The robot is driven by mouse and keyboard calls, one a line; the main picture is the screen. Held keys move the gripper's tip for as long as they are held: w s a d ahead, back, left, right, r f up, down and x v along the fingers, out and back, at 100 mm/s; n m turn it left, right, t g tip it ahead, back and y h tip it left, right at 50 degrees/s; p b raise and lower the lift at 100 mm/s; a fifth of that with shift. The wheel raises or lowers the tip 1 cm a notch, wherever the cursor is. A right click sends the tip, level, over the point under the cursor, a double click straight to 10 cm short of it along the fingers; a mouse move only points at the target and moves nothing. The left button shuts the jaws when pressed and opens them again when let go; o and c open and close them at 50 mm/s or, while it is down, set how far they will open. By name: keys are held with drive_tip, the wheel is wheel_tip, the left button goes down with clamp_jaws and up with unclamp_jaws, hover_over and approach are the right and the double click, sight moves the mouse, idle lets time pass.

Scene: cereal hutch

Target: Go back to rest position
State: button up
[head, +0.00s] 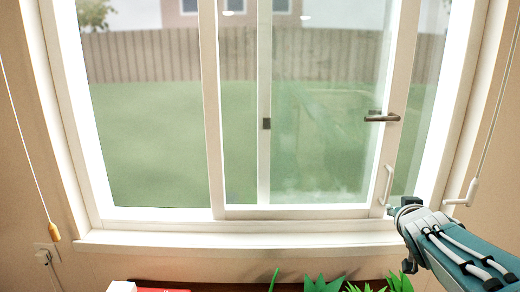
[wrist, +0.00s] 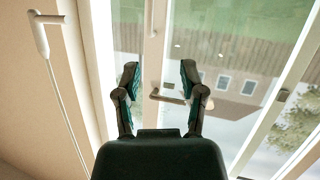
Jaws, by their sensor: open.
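My gripper (wrist: 160,76) is open and empty in the wrist view, its two dark and teal fingers spread apart. The window's lever handle (wrist: 168,98) shows in the gap between them; I cannot tell the distance. In the head view my arm reaches in from the lower right, and its end is by the lower right corner of the window frame (head: 212,130). There the fingers are mostly hidden. The lever handle (head: 381,117) and a white pull handle (head: 387,185) are above and just left of the arm's end.
A white sill (head: 240,240) runs under the window. Pull cords hang on both sides, with a left knob (head: 53,231) and a right white hook (head: 470,193). A wall outlet (head: 46,254) is lower left. Green leaves (head: 323,284) and a red box (head: 162,290) show at the bottom edge.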

drive_tip(key=s+a+f+n+g+y, duration=0.1)
drive_tip(key=s+a+f+g, duration=0.3)
drive_tip(key=s+a, duration=0.4)
drive_tip(key=s+a+f+g+y, duration=0.3)
drive_tip(key=s+a+f, duration=0.3)
drive_tip(key=s, duration=1)
drive_tip(key=shift+s+a+n+g, duration=0.2)
drive_tip(key=shift+a+n+g, duration=0.25)
drive_tip(key=shift+a, duration=0.5)
